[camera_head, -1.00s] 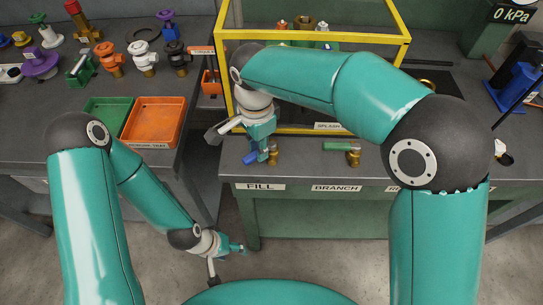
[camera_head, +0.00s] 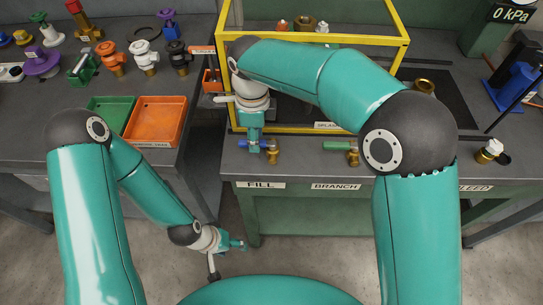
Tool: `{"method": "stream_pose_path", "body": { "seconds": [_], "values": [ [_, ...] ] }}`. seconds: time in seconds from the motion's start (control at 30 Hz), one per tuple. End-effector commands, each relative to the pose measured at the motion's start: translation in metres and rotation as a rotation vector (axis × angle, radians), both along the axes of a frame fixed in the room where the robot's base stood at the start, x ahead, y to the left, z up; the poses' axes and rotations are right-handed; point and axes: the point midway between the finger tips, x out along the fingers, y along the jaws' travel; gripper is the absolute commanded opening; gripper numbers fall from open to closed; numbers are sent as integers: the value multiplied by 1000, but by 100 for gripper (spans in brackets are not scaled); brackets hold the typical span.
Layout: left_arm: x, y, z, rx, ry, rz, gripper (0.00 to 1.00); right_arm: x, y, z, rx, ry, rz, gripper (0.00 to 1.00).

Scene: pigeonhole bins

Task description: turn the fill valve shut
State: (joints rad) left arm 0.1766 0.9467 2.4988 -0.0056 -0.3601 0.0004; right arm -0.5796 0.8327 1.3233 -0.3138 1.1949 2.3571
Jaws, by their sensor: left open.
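The fill valve (camera_head: 272,152) is a brass fitting with a blue lever (camera_head: 243,144), behind the FILL label (camera_head: 260,185) on the bench's front edge. The lever points left, about level in the picture. My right gripper (camera_head: 254,148) reaches down over the lever; blue shows on both sides of its fingers. Its fingers touch or overlap the lever, but their gap is hidden, so I cannot tell whether they grip it. My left gripper (camera_head: 238,244) is open and empty, low in front of the bench, away from the valve.
A yellow frame (camera_head: 310,37) stands right behind the valve. The branch valve (camera_head: 352,153) with a green lever is to the right, and a white-topped valve (camera_head: 489,151) farther right. Green (camera_head: 110,112) and orange (camera_head: 155,122) trays lie on the left bench. The gauge (camera_head: 511,15) reads 0 kPa.

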Motion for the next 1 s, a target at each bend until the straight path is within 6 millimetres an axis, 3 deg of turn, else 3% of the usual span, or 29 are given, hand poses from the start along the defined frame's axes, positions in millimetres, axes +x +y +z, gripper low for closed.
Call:
{"method": "stream_pose_path", "body": {
  "seconds": [0.23,0.7,1.0],
  "values": [
    [0,0,7,0,0,0,62,-1,0,7,-2,3,2,38],
    [0,0,49,0,0,0,62,-1,-1,59,-3,4,2,38],
    [0,0,49,0,0,0,62,-1,-1,59,-3,4,2,38]
  ]
}}
